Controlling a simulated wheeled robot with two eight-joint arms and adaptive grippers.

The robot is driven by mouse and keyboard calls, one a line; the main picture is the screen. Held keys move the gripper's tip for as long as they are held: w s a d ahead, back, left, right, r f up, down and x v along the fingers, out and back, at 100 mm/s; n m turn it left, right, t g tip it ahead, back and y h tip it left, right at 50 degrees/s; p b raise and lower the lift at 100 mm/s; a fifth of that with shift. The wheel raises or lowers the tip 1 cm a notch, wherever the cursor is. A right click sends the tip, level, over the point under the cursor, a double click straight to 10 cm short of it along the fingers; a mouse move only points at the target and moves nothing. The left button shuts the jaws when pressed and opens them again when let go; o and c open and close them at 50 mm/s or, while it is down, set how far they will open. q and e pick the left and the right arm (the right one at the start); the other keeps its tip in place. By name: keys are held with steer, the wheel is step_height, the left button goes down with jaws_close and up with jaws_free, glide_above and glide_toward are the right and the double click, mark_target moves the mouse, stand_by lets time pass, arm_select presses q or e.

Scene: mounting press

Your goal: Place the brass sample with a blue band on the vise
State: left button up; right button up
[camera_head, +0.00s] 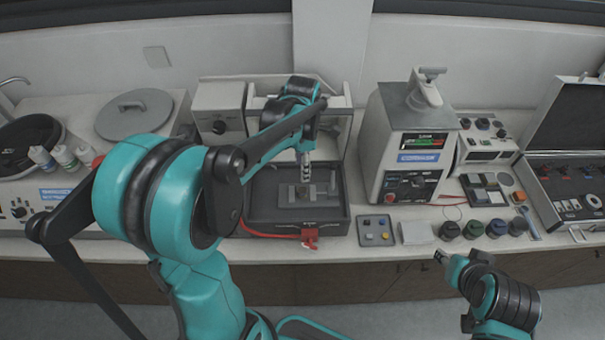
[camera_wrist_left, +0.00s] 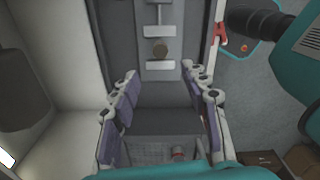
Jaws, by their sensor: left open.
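The vise (camera_head: 318,196) stands inside a dark open-topped box on the bench. In the left wrist view its plate and two pale jaws (camera_wrist_left: 160,66) show at the top middle.
The dark box's walls (camera_head: 270,212) surround the vise, with a red latch (camera_head: 309,236) in front. A button panel (camera_head: 375,230) and several dark round pots (camera_head: 449,231) stand to the right. A tall press machine (camera_head: 410,140) rises behind them. An open case (camera_head: 565,185) lies far right.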

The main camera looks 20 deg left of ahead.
arm_select(q)
steer(key=s+d+r+m+t, duration=0.2)
steer(key=s+m, duration=0.4)
steer(key=m, duration=0.6)
steer(key=s+d+r+m+t, duration=0.3)
steer(key=s+m+t, duration=0.2)
steer(key=m, duration=0.8)
steer(key=shift+s+d, duration=0.35)
steer(key=shift+s, duration=0.85)
steer(key=shift+f, duration=0.15)
step_height(320, 180, down, 12)
steer(key=b, duration=1.2)
